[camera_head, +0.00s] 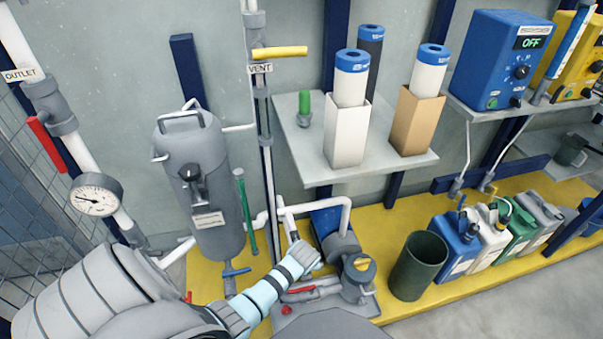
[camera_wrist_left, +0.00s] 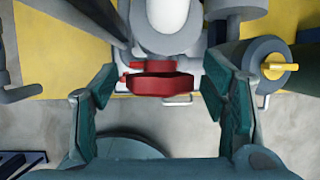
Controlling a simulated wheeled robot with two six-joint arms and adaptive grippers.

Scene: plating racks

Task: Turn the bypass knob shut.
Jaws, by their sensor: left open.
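A red knob (camera_wrist_left: 160,83) with a smaller red part (camera_wrist_left: 150,66) just behind it shows in the left wrist view, below a white pipe end. I see no bypass label on it. My left gripper (camera_wrist_left: 158,92) is open, with one teal-padded finger on each side of the red knob. Gaps show between the pads and the knob, and nothing is held. In the head view my left arm (camera_head: 262,295) reaches from the lower left to the pump area, where its fingertips are hard to make out. A red handle (camera_head: 301,291) shows beside the arm. My right gripper is not in view.
A yellow-topped valve (camera_head: 362,268) stands right of the arm; it also shows in the left wrist view (camera_wrist_left: 279,67). A dark green bin (camera_head: 417,266) and several canisters (camera_head: 455,242) stand farther right. A grey tank (camera_head: 205,190) and vertical pipes rise behind.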

